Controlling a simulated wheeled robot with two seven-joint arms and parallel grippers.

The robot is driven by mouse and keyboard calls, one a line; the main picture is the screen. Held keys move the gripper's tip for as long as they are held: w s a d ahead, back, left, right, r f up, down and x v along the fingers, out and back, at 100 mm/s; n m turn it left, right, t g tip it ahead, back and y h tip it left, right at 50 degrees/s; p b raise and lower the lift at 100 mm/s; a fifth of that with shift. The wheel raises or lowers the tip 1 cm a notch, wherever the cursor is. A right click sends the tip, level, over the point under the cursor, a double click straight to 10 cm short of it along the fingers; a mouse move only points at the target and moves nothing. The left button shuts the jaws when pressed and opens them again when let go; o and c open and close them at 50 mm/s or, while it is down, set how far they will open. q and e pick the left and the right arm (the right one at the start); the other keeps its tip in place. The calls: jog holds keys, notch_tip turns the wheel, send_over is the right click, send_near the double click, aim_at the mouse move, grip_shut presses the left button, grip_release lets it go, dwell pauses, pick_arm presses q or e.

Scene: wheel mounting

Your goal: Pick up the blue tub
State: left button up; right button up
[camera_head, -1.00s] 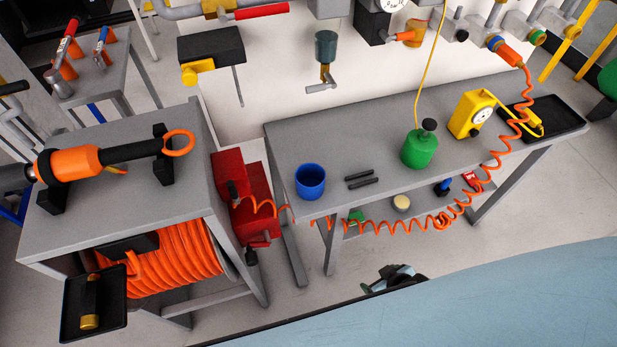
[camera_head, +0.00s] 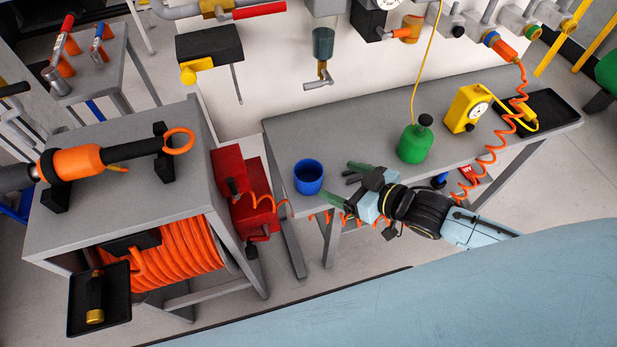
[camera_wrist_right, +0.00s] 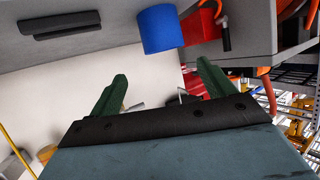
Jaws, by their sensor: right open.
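The blue tub (camera_head: 308,177) stands upright on the left part of the grey workbench (camera_head: 370,130), near its front left corner. My right gripper (camera_head: 354,178) is open and empty. Its green fingers point left towards the tub, a short way to the tub's right and apart from it. In the right wrist view the tub (camera_wrist_right: 161,28) is ahead of the open gripper (camera_wrist_right: 160,82), beyond the fingertips and not between them. My left gripper is not in view.
Dark bars (camera_wrist_right: 60,24) lie on the bench by my right gripper. A green canister (camera_head: 414,144) and a yellow gauge box (camera_head: 467,108) stand farther right. A red box (camera_head: 232,175) is left of the bench. An orange coiled hose (camera_head: 490,150) hangs over the bench's front edge.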

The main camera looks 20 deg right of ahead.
send_near(298, 167)
jog(key=w, duration=0.1)
jog(key=w+f, duration=0.1)
jog(key=w+b, duration=0.1)
jog(key=shift+a+f, duration=0.25)
jog(key=shift+a, duration=0.05)
jog(key=shift+s+a+b+x, duration=0.1)
jog(key=shift+b+x, duration=0.05)
jog(key=shift+x, duration=0.75)
jog(key=shift+s+a+b+x, duration=0.1)
jog(key=shift+a+x, duration=0.05)
jog(key=shift+x, duration=0.75)
jog(key=shift+s+a+b+x, duration=0.1)
jog(key=shift+b+x, duration=0.05)
jog(key=shift+x, duration=0.75)
jog(key=c, duration=1.1)
